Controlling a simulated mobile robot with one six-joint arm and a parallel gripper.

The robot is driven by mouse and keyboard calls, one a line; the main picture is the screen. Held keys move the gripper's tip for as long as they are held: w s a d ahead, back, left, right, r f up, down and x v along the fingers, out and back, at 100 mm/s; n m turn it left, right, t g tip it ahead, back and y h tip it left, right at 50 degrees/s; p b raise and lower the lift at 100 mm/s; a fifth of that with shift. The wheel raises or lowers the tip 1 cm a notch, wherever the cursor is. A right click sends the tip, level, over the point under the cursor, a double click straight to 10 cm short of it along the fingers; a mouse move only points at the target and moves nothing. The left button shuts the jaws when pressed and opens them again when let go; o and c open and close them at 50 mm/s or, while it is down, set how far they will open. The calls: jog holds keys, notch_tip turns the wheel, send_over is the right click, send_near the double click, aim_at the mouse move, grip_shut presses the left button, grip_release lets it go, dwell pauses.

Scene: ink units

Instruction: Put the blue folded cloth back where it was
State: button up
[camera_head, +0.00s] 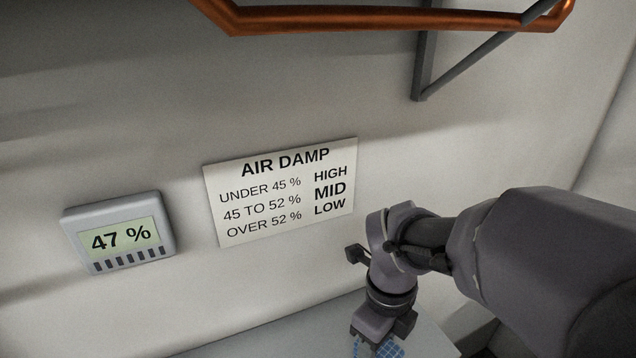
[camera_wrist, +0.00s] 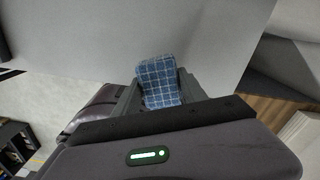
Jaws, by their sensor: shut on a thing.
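The blue folded cloth (camera_wrist: 160,82) has a pale check pattern and sits between the two fingers of my gripper (camera_wrist: 158,92) in the wrist view. My gripper is shut on it. In the head view, my gripper (camera_head: 375,345) points down at the bottom edge, and only a small part of the cloth (camera_head: 389,349) shows below it. A light grey surface (camera_head: 300,335) lies beneath. Whether the cloth touches this surface cannot be told.
A wall meter (camera_head: 120,234) reads 47 %. A sign (camera_head: 282,193) headed AIR DAMP lists under 45 % HIGH, 45 to 52 % MID, over 52 % LOW. A copper-coloured rail (camera_head: 400,20) and a grey bracket (camera_head: 424,60) are above. The grey surface around the cloth looks clear.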

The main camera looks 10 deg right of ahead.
jog(key=w, duration=0.4)
jog(key=shift+w+f, duration=0.2)
jog(key=shift+w, duration=0.1)
notch_tip(320, 180, down, 4)
jog(key=shift+w+r+b, duration=0.15)
jog(key=shift+b, duration=0.6)
jog(key=shift+r, duration=0.1)
jog(key=o, duration=1.3)
jog(key=shift+r, duration=0.1)
notch_tip(320, 180, up, 11)
jog(key=p, duration=0.4)
jog(key=s+a+r+n+t, duration=0.1)
jog(key=s+n, duration=0.3)
jog(key=n, duration=0.4)
jog(key=s+a+r+n+t+y, duration=0.1)
jog(key=s+r+n+t, duration=0.1)
jog(key=n, duration=0.5)
jog(key=s+a+r+n+t+y, duration=0.1)
jog(key=s+a+n+t, duration=0.1)
jog(key=s+n, duration=0.5)
jog(key=shift+r+n+t, duration=0.4)
jog(key=shift+n, duration=0.4)
